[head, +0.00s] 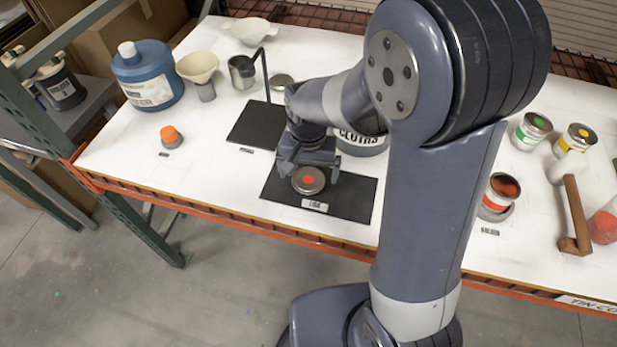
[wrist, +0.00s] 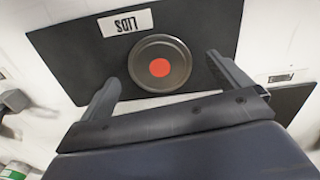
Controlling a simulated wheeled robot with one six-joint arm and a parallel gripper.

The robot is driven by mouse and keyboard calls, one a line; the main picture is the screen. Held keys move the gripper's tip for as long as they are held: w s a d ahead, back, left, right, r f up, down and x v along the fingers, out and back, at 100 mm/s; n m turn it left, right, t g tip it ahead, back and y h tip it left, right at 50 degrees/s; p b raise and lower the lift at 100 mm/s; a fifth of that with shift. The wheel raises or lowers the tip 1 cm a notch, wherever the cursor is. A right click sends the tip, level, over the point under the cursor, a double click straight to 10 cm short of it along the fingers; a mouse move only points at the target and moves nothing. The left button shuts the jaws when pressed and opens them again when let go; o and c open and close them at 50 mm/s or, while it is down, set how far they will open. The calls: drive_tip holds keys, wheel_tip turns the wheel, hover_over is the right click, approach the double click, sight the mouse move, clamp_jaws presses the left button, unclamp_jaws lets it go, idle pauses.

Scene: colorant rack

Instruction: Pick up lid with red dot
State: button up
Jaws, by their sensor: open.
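The lid with the red dot (head: 309,181) is a round grey metal lid lying on a black mat (head: 352,196) with a "LIDS" label (head: 315,205) at its front. In the wrist view the lid (wrist: 160,64) shows whole, its red dot in the middle. My gripper (head: 309,172) is open and empty, low over the mat just behind the lid. In the wrist view its two fingers (wrist: 163,82) stand left and right of the lid, with gaps on both sides. I cannot tell the exact height of the fingertips above the mat.
Behind my gripper stands a tub labelled "CLOTHS" (head: 362,143), partly hidden by my arm. Another black mat (head: 258,125) with a dark upright post lies to the left. Paint tins (head: 531,130) and a mallet (head: 575,215) are at right.

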drive_tip(key=shift+f, duration=0.9)
drive_tip(key=c, duration=1.1)
